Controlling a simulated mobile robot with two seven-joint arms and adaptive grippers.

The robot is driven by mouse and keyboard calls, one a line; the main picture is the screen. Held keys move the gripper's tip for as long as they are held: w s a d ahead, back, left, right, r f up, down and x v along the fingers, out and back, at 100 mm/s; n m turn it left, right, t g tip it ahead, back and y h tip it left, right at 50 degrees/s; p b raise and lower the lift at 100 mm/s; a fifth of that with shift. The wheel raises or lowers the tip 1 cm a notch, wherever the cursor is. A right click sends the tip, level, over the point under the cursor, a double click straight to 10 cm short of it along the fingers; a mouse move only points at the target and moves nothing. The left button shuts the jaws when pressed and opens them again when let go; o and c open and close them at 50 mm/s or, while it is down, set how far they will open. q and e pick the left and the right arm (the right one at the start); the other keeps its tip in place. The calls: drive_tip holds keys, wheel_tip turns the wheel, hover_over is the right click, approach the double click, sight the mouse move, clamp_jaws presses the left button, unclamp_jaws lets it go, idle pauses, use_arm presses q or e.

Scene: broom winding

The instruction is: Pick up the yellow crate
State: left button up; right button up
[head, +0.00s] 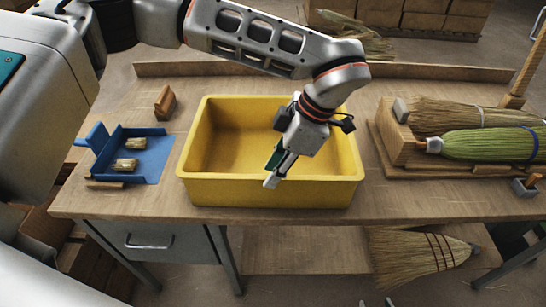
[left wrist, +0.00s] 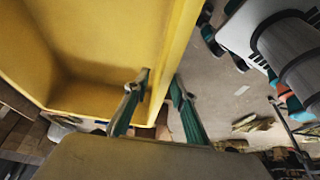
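The yellow crate (head: 212,190) stands upright on the workbench, open at the top, and looks empty. Its yellow wall and inside fill the upper left of the left wrist view (left wrist: 85,45). My left gripper (head: 274,172) reaches down over the crate to its front rim. In the left wrist view my left gripper (left wrist: 158,105) has its fingers apart, one over the inside of the crate and one outside the wall. The rim runs between them, and I cannot tell whether either finger touches it. My right gripper does not show in the head view.
A blue dustpan (head: 152,172) with small wooden pieces lies left of the crate on the workbench (head: 400,206). A wooden block (head: 165,102) stands behind it. Brooms (head: 485,143) lie on a wooden rack to the right. Another broom (head: 420,250) is below the bench front.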

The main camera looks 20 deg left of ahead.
use_arm(q)
drive_tip(key=shift+x, duration=3.95)
drive_tip(key=shift+s+d, duration=0.15)
clamp_jaws()
